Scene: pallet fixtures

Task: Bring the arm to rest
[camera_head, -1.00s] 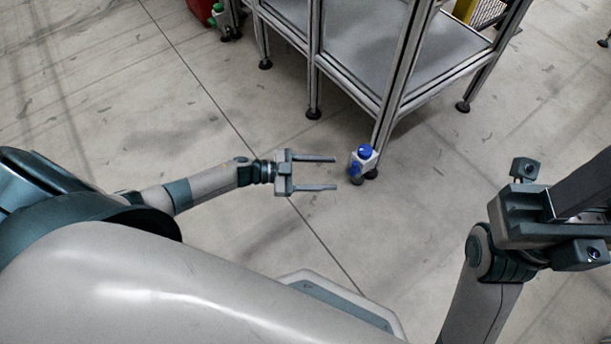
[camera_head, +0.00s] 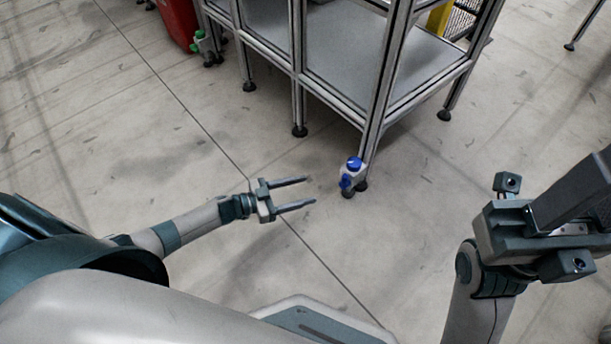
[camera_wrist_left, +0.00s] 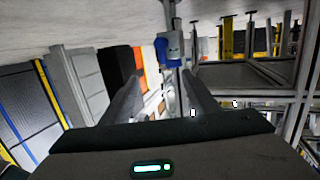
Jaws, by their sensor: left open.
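My left gripper (camera_head: 296,193) is open with nothing between its two fingers. Its arm comes in from the left, stretched out low over the floor. The gripper also shows in the left wrist view (camera_wrist_left: 165,100), its fingers apart and pointing away. My right arm (camera_head: 540,235) is folded up at the right side of the head view. Its fingertips cannot be made out, and a dark block-like part rises from it toward the right edge.
A metal-framed shelf rack (camera_head: 350,60) stands ahead, its feet on the floor. A small white and blue device (camera_head: 352,174) is at its near foot, just right of my left fingertips. A red container (camera_head: 178,20) is at the upper left. The floor at left is clear.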

